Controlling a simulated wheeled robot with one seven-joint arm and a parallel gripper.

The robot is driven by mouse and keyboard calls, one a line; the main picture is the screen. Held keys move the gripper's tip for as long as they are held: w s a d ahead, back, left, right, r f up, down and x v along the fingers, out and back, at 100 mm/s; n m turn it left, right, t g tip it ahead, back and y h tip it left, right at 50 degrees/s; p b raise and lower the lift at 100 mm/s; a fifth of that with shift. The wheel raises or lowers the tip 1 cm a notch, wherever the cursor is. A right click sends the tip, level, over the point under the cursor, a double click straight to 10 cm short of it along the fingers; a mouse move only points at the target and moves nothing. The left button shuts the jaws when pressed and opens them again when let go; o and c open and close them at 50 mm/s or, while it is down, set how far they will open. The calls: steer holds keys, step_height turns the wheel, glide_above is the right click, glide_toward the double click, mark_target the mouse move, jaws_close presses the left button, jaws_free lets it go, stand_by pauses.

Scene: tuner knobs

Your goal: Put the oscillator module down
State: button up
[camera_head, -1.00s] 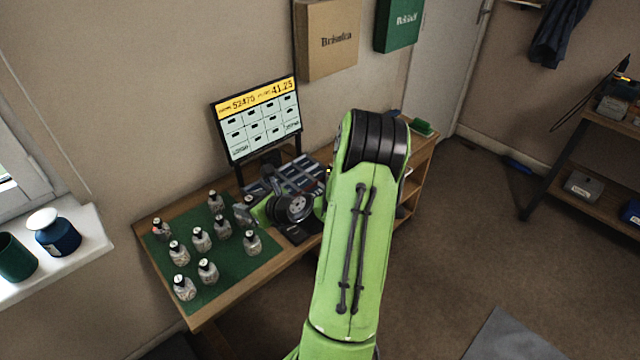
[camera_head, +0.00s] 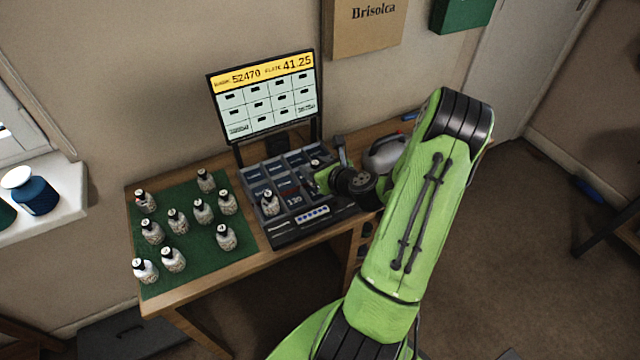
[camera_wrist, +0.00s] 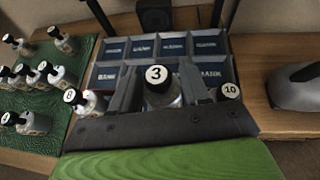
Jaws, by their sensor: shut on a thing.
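My gripper (camera_wrist: 157,92) is shut on a clear bottle-shaped module with a black cap marked 3 (camera_wrist: 160,90), one finger on each side. I take this as the oscillator module. It looks upright, over or in the grey sorting tray (camera_head: 318,218) with labelled compartments; I cannot tell whether its base touches the tray. The tray's back row shows empty in the wrist view (camera_wrist: 137,63). In the head view my gripper (camera_head: 316,178) is at the tray's right part, and the held module is mostly hidden.
Another capped module (camera_head: 270,204) stands in the tray's left part. One marked 10 (camera_wrist: 228,93) is just right of my gripper. Several more modules stand on the green mat (camera_head: 190,272). A screen (camera_head: 265,100) rises behind the tray, and a grey rounded object (camera_head: 385,155) sits to the right.

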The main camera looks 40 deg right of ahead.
step_height(320, 180, down, 4)
steer(key=shift+s+d+f+b, duration=0.1)
steer(key=shift+d+f+b, duration=0.05)
steer(key=shift+b, duration=0.7)
steer(key=shift+f, duration=0.15)
steer(key=o, duration=1.1)
steer(key=shift+s+r, duration=0.25)
steer(key=shift+r, duration=0.05)
steer(key=p+v, duration=0.1)
steer(key=v, duration=0.2)
steer(key=p+v, duration=0.2)
steer(key=v, duration=0.1)
steer(key=p+v, duration=0.2)
steer(key=v, duration=0.1)
steer(key=shift+r, duration=0.35)
steer(key=p+v, duration=0.2)
steer(key=p, duration=0.3)
steer(key=shift+s+f, duration=0.15)
steer(key=shift+s, duration=0.1)
